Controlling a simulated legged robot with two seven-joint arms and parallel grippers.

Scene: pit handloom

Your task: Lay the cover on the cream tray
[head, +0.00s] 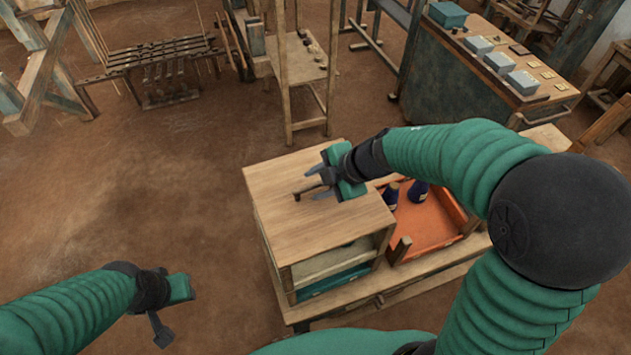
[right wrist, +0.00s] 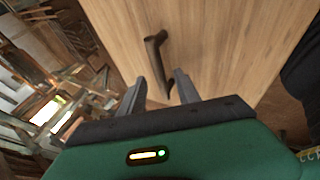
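The cover (head: 285,222) is a pale wooden board with a dark bar handle (head: 308,189). My right gripper (head: 316,184) is open above the cover, close to the handle. In the right wrist view the handle (right wrist: 155,60) stands between and just beyond the spread fingers (right wrist: 157,82). My left gripper (head: 160,318) hangs away at lower left; its opening is unclear.
A teal layer (head: 335,281) lies under the cream one. To its right, an orange tray (head: 428,220) holds dark blue items (head: 418,190), with a wooden post (head: 400,250) near. A cabinet (head: 465,85) with boxes stands behind. The floor at left is clear.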

